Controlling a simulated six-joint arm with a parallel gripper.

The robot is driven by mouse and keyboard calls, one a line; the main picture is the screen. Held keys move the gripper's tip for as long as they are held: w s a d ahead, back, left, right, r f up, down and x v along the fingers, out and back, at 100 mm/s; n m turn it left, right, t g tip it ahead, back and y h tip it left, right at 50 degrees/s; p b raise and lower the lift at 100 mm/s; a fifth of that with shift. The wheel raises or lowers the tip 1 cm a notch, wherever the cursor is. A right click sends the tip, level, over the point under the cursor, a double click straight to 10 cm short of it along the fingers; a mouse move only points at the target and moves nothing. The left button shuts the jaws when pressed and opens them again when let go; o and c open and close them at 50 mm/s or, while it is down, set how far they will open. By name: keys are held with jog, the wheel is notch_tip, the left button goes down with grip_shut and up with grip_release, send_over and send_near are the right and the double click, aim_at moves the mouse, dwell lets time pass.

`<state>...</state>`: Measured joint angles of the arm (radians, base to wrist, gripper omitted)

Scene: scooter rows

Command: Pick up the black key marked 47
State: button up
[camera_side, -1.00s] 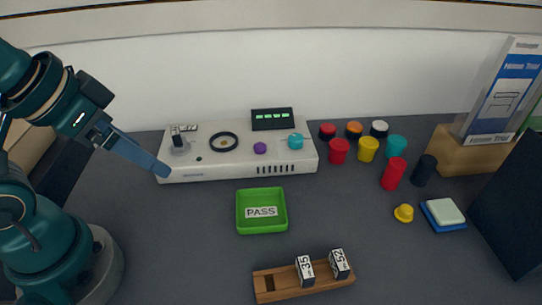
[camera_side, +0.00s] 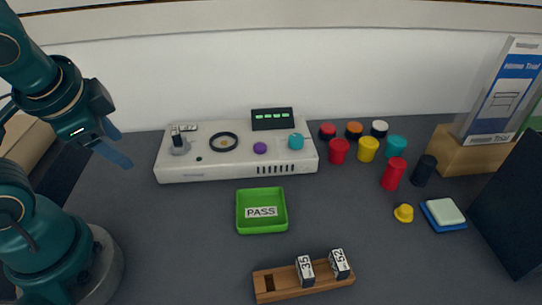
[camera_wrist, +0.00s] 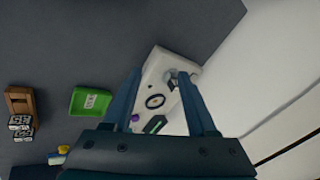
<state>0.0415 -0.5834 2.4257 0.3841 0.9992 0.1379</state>
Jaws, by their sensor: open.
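Two black keys with white number faces, one reading 35 (camera_side: 306,271) and one apparently 52 (camera_side: 340,264), stand in a wooden rack (camera_side: 270,293) at the front. My gripper (camera_side: 122,157) is open and empty, in the air left of the console. In the wrist view its fingers (camera_wrist: 159,76) spread over the console, with the socket area partly between them.
A green tray (camera_side: 247,225) labelled PASS lies in front of the console. Red, yellow, teal and dark cylinders (camera_side: 368,149) stand at the right. A dark panel (camera_side: 515,210) is at the far right. The grey table between tray and rack is clear.

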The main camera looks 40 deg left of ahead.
aim_at(175, 128)
jog(key=w+a+f+m+y, duration=0.1)
jog(key=w+a+m+y, duration=0.1)
jog(key=m, duration=0.3)
jog(key=w+a+f+m+y, duration=0.1)
jog(key=w+a+m+y, duration=0.1)
jog(key=w+m, duration=0.3)
jog(key=w+a+f+m+t+y, duration=0.1)
jog(key=w+a+m+y, duration=0.1)
jog(key=w+m+y, duration=0.1)
jog(key=shift+w+a+m+y, duration=0.1)
jog(key=shift+a+m+y, duration=0.15)
jog(key=shift+m, duration=0.45)
jog(key=shift+w+a+m+y, duration=0.1)
jog(key=shift+m+y, duration=0.25)
jog(key=shift+m, duration=0.35)
jog(key=d+f+m, duration=0.1)
jog(key=w+f+m+t, duration=0.1)
jog(key=f+m, duration=0.1)
jog(key=d+f+m+t, duration=0.1)
jog(key=shift+w+d+f, duration=0.15)
jog(key=shift+w+d, duration=0.15)
jog(key=shift+w, duration=0.1)
jog(key=shift+x, duration=2.45)
grip_shut()
